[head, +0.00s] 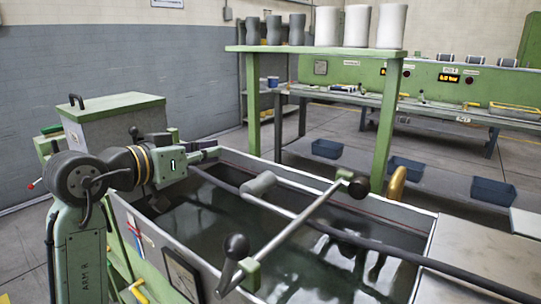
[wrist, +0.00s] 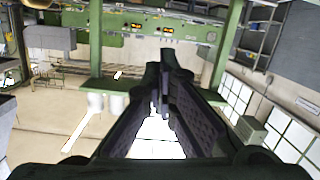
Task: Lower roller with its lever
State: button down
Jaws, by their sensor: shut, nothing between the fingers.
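A thin pale roller bar (head: 293,222) spans the dark water trough at a slant, above the water. My gripper (wrist: 163,62) shows in the wrist view as two long dark fingers, shut and empty. In the head view my arm ends over the trough's far left corner, apart from the lever; its fingers are hard to make out.
The trough (head: 425,250) has raised metal walls, and a dark pipe (head: 400,255) crosses it. A green shelf (head: 310,49) with grey and white cylinders stands behind.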

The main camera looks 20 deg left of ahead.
jog(key=shift+w+d+f+g, duration=0.15)
jog(key=shift+d+f+g, duration=0.3)
jog(key=shift+g, duration=0.15)
jog(key=p, duration=0.3)
send_over(251, 181)
jog(key=shift+w+a+f+h, duration=0.1)
jog(key=shift+a+f+h, duration=0.1)
jog(key=shift+f, duration=0.35)
jog(key=shift+w+a+f+h, duration=0.1)
jog(key=shift+f+h, duration=0.1)
jog(key=shift+f, duration=0.3)
jog(key=f, duration=0.3)
jog(key=shift+s+d+f+p, duration=0.1)
jog(key=shift+d+f+p, duration=0.1)
jog(key=shift+p, duration=0.15)
jog(key=shift+d+f, duration=0.15)
jog(key=shift+f, duration=0.3)
